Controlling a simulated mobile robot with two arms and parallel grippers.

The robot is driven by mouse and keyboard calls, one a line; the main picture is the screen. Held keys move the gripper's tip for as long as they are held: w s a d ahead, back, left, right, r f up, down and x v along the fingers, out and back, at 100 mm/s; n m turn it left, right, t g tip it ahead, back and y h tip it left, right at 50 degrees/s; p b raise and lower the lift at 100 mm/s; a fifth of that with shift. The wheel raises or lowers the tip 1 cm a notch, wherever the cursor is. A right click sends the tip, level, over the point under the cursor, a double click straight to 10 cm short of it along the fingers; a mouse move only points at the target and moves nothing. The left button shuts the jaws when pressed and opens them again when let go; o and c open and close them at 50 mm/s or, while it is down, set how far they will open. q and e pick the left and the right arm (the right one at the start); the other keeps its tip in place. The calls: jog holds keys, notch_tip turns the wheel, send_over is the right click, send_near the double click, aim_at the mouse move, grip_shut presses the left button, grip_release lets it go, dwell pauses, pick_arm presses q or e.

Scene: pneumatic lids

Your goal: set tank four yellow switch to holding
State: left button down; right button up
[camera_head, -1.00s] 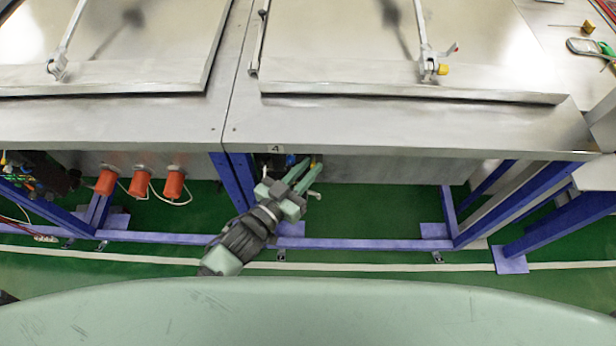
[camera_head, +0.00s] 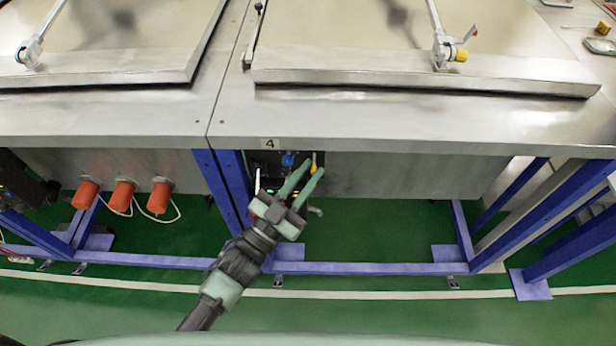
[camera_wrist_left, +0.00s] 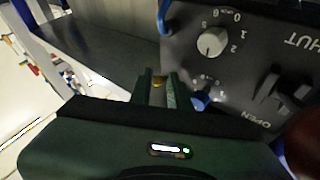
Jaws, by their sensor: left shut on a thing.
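The tank four control panel is dark and sits under the bench edge below the "4" label (camera_head: 269,143). The yellow switch (camera_head: 314,160) is at the panel's right side. My left gripper (camera_head: 304,173) reaches up to it from below, and its two fingers are closed on the switch. In the left wrist view the fingers (camera_wrist_left: 158,90) are on either side of a small yellow piece (camera_wrist_left: 159,79), mostly hidden between them. The switch's exact setting cannot be read. My right gripper is not in view.
Blue frame legs (camera_head: 235,185) stand left of my gripper. Orange cylinders (camera_head: 160,196) hang further left.

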pick_arm(q)
jog(key=c, duration=1.6)
grip_release()
jog(key=v, duration=0.7)
jog(key=shift+s+a+f, duration=0.15)
jog(key=shift+s+a, duration=0.05)
jog(key=shift+s, duration=0.1)
